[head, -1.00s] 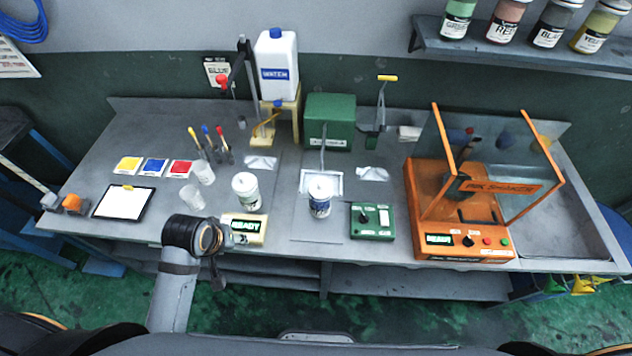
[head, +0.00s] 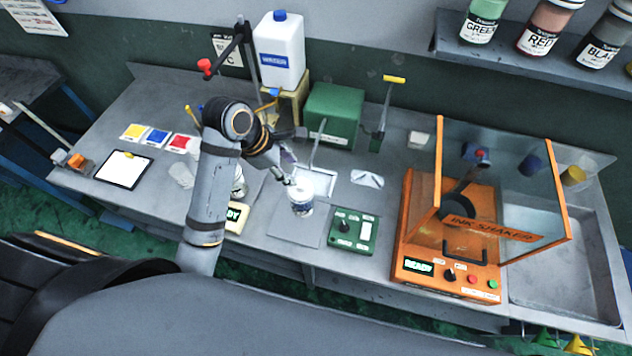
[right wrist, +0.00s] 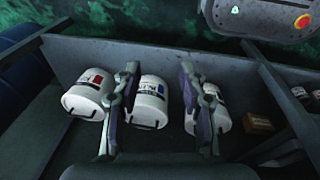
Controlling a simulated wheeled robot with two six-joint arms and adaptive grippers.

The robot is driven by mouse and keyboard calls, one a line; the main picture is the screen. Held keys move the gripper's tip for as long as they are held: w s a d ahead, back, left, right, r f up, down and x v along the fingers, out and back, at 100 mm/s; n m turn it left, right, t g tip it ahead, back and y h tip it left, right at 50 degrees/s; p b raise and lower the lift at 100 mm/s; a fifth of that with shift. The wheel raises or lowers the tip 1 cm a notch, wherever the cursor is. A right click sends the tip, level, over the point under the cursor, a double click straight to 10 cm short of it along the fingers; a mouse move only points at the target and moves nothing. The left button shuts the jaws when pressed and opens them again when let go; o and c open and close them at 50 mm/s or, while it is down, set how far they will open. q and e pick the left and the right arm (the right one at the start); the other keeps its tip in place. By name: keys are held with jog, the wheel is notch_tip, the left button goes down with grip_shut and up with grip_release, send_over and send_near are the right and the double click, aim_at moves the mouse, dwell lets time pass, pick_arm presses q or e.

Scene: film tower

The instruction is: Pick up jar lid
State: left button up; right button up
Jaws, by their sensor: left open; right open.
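A white jar (head: 301,206) with a blue label stands upright on a grey plate at the middle of the bench. Its white jar lid (head: 300,187) appears to be on top. My left gripper (head: 287,174) is open beside the lid, at its upper left, with its fingers partly overlapping in the head view. I cannot tell whether it touches the lid. A second white jar (head: 240,188) stands left of it, mostly hidden by my left arm. My right gripper (right wrist: 158,72) is open in the right wrist view, above white labelled tubs (right wrist: 151,100), apparently holding nothing.
A green control box (head: 352,232) stands right of the jar, and an orange ink shaker (head: 452,262) with clear panels further right. A green box (head: 333,113) and a white water container (head: 279,52) stand behind. A clipboard (head: 124,168) lies at the left.

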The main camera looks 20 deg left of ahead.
aim_at(300, 185)
jog(key=s+a, duration=0.7)
pick_arm(q)
jog(key=f, duration=0.4)
jog(key=shift+w+d+p, duration=0.1)
jog(key=shift+d+p, duration=0.15)
jog(key=shift+p, duration=0.05)
jog(key=shift+p+x, duration=0.85)
jog(key=shift+x, duration=0.35)
notch_tip(300, 185, down, 2)
jog(key=shift+w+a+f, duration=0.1)
jog(key=shift+a, duration=0.05)
jog(key=shift+w+f, duration=0.1)
jog(key=shift+f, duration=0.15)
jog(key=shift+d, duration=0.2)
jog(key=c, duration=0.5)
grip_shut()
pick_arm(e)
jog(key=w+d+r, duration=0.1)
jog(key=d, duration=0.1)
jog(key=w+d+r, duration=0.1)
jog(key=w, duration=0.1)
jog(key=shift+w+d+r, duration=0.2)
jog(key=shift+d+r, duration=0.1)
jog(key=shift+d, duration=0.05)
